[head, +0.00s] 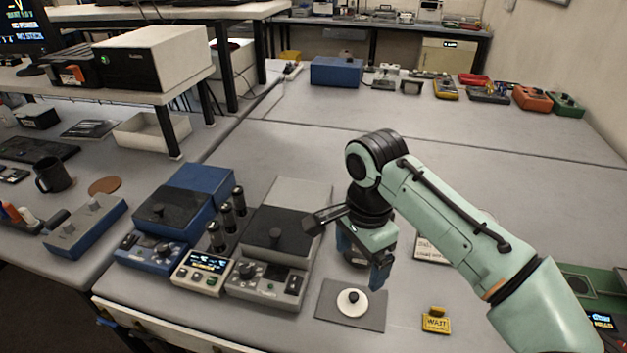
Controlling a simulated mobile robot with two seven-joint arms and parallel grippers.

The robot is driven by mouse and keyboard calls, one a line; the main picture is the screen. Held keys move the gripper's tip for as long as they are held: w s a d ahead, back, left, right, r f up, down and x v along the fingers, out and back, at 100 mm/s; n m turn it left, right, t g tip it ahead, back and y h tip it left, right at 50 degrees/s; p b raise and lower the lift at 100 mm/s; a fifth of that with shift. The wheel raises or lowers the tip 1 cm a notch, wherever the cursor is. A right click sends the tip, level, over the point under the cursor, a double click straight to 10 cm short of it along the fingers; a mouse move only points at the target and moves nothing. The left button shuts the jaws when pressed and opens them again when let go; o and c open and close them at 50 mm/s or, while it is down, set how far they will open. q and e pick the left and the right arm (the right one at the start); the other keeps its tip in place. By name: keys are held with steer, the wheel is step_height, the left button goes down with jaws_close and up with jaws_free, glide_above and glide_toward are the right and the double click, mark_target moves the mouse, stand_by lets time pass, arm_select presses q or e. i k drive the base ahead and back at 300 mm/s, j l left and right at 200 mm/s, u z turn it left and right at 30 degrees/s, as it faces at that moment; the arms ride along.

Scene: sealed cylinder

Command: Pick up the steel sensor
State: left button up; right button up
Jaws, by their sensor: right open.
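My right gripper (363,260) reaches in from the right over the front of the bench. Its blue fingers point down and are apart. A dark round object (356,262) shows partly between and behind the fingers; I cannot tell whether they touch it. No object is clearly recognisable as the steel sensor. A white disc with a dark knob (352,302) sits on a grey plate (373,318) just in front of the gripper. Several dark upright cylinders (227,215) stand between two instruments on the left. My left gripper is out of view.
A blue instrument (150,255) and a grey instrument (265,285) stand left of the gripper, with a small display box (205,267) between them. A yellow WAIT sign (436,321) stands at the right front. The bench behind my arm is largely clear.

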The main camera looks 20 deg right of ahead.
mark_target(226, 209)
steer(key=k, duration=1)
